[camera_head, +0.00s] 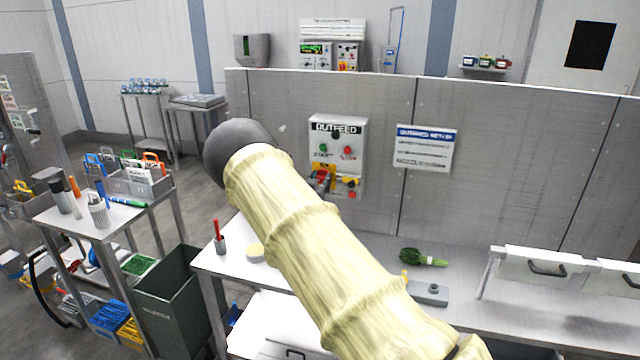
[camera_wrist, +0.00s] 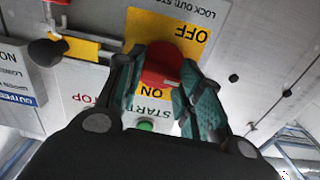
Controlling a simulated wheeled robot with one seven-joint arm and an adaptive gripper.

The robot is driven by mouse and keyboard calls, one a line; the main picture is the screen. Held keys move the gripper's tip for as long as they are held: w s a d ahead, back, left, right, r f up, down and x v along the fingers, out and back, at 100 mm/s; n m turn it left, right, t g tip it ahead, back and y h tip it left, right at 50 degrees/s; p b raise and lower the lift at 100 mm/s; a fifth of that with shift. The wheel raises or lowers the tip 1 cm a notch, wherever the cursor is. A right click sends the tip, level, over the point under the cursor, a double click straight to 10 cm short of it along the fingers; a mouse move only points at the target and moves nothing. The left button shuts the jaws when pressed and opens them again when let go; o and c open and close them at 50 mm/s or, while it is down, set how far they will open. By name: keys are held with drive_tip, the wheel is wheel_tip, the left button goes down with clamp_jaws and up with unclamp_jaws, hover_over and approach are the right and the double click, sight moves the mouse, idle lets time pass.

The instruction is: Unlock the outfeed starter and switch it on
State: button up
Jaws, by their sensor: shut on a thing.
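The grey starter box marked OUTFEED (camera_head: 357,135) is on the wall panel, with a green START button (camera_head: 323,148) and a red STOP button (camera_head: 347,151). Below START, a yellow ON/OFF plate (camera_wrist: 190,35) carries a red handle (camera_wrist: 160,62). My gripper (camera_wrist: 163,88) has its teal fingers on both sides of this handle, shut on it. The handle sits between the words OFF and ON; its exact setting is unclear. Beside the plate is a yellow bar (camera_wrist: 85,47) with a black knob (camera_wrist: 47,51). My finger hides where bar and plate meet.
A white notice (camera_head: 425,148) hangs right of the box. The bench below holds a bunch of greens (camera_head: 422,258), a grey fixture (camera_head: 428,293) and a red-handled tool in a cup (camera_head: 219,240). My sleeved arm crosses the bench and hides part of it.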

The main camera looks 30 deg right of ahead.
drive_tip(key=shift+f+b, duration=0.35)
drive_tip(key=shift+b, duration=0.05)
drive_tip(key=shift+r+m+b, duration=0.15)
drive_tip(key=shift+m+b, duration=4.2)
drive_tip(key=shift+b, duration=2.55)
drive_tip(key=shift+r+m+b, duration=0.1)
drive_tip(key=shift+m+b, duration=4.25)
drive_tip(key=shift+b, duration=2.5)
drive_tip(key=shift+r, duration=0.15)
drive_tip(key=o, duration=0.8)
drive_tip(key=shift+o, duration=1)
drive_tip(key=shift+w, duration=0.15)
drive_tip(key=shift+d, duration=0.1)
